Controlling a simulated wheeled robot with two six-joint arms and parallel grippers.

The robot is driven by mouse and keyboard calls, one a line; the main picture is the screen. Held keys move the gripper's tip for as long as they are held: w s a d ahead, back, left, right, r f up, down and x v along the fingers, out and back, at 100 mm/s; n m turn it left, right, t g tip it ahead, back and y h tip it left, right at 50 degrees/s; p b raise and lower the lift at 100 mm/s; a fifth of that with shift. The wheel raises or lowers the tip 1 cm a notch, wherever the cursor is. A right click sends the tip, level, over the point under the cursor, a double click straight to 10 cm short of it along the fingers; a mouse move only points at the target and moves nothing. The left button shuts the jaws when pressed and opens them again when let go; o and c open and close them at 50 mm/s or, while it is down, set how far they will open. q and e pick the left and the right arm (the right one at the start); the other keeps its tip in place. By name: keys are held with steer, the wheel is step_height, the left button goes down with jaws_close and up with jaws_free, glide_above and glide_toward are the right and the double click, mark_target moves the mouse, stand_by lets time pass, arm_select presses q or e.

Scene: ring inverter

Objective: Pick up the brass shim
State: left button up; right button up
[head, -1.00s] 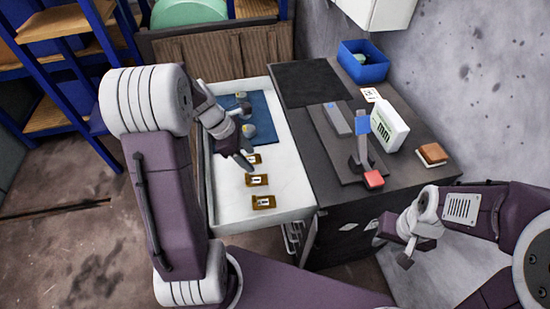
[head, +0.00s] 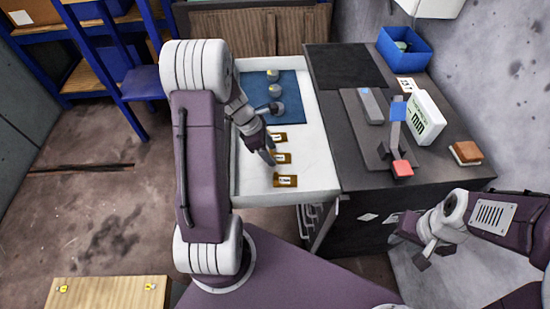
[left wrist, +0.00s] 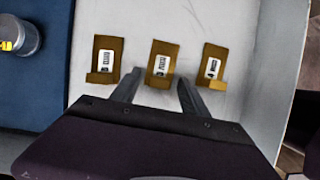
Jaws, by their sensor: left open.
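Three brass shims with white labels lie in a row on the white tray: a far one (head: 279,137), a middle one (head: 281,158) and a near one (head: 285,180). In the left wrist view they show as a left one (left wrist: 104,60), a middle one (left wrist: 161,62) and a right one (left wrist: 213,66). My left gripper (head: 270,156) is above the row; in the left wrist view its open, empty jaws (left wrist: 158,92) sit just below the middle shim, one finger on each side. The height gap cannot be told. My right gripper (head: 408,252) hangs open and empty beside the bench.
A blue mat (head: 290,90) with several grey knobbed pieces covers the tray's far part. The tray's raised rim (head: 330,150) borders the dark bench (head: 350,165), which carries a height gauge (head: 397,125), a white display box (head: 426,117) and a blue bin (head: 404,50).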

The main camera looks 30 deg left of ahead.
arm_select(q)
steer(key=shift+w+d+f, duration=0.1)
steer(key=shift+w+f, duration=0.05)
steer(key=shift+f, duration=0.3)
steer(key=shift+r, duration=0.1)
steer(key=c, duration=0.3)
jaws_close()
steer(key=shift+r, duration=0.1)
steer(key=r, duration=0.1)
steer(key=r+p, duration=0.1)
steer(key=r, duration=0.2)
steer(key=shift+d+r, duration=0.3)
steer(key=shift+d, duration=0.05)
steer(key=s+d+r+p, duration=0.2)
steer(key=d+r, duration=0.4)
steer(key=d, duration=0.4)
steer(key=shift+s+d, duration=0.3)
steer(key=shift+d, duration=0.1)
